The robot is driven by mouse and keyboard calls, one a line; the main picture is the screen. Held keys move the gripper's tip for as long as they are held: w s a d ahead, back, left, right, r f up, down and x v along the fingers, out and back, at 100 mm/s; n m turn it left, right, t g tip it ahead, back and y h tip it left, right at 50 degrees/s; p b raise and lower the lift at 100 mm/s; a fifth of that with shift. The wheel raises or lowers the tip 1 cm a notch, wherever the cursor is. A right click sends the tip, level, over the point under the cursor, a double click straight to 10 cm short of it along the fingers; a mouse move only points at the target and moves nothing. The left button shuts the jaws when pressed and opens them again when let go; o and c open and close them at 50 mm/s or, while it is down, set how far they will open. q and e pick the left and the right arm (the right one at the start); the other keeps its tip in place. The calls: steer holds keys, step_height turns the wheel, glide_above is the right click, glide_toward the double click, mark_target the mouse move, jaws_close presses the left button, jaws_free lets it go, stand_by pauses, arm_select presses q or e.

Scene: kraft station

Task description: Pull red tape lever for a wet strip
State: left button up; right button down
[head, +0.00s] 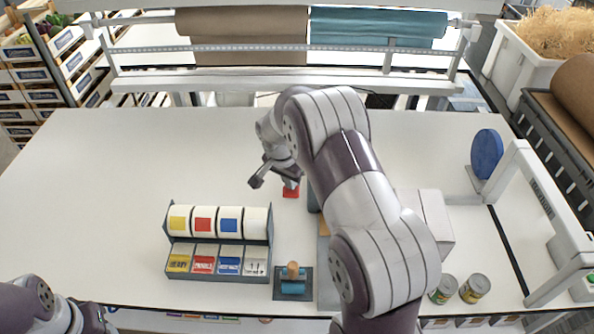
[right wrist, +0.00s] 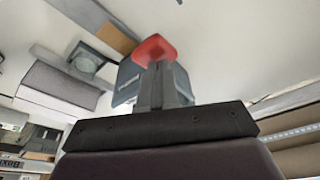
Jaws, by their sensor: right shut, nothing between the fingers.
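The red tape lever (head: 291,191) shows just below my right gripper (head: 273,182) in the head view. In the right wrist view the red lever (right wrist: 153,47) sits just past the closed fingertips (right wrist: 158,72), in front of a grey-blue dispenser body (right wrist: 128,82). My right fingers are shut with nothing between them. Whether they touch the lever I cannot tell. In the head view my right arm hides most of the dispenser. Only part of my left arm shows at the bottom left, and its gripper is out of view.
A label rack (head: 218,277) with several rolls stands left of a stamp (head: 293,279) on a dark pad. Two cans (head: 473,288) stand at the right, near a white frame (head: 555,215) and a blue disc (head: 487,153). The table's left side is clear.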

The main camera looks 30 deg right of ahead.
mark_target(291, 192)
steer(key=shift+s+a+b+x, duration=0.1)
steer(key=shift+a+b+x, duration=0.05)
steer(key=shift+b+x, duration=0.6)
steer(key=shift+s+a+b+x, duration=0.1)
steer(key=shift+a+b+x, duration=0.05)
steer(key=shift+b+x, duration=0.55)
steer(key=shift+s+a+b+x, duration=0.1)
steer(key=shift+a+b+x, duration=0.05)
steer(key=shift+b+x, duration=0.55)
steer(key=shift+f, duration=0.2)
steer(key=shift+r, duration=0.15)
steer(key=w+d+p+v, duration=0.1)
steer(key=d+p+v, duration=0.1)
steer(key=p+v, duration=0.6)
steer(key=v, duration=0.4)
steer(key=shift+w+d, duration=0.2)
steer(key=shift+d, duration=0.05)
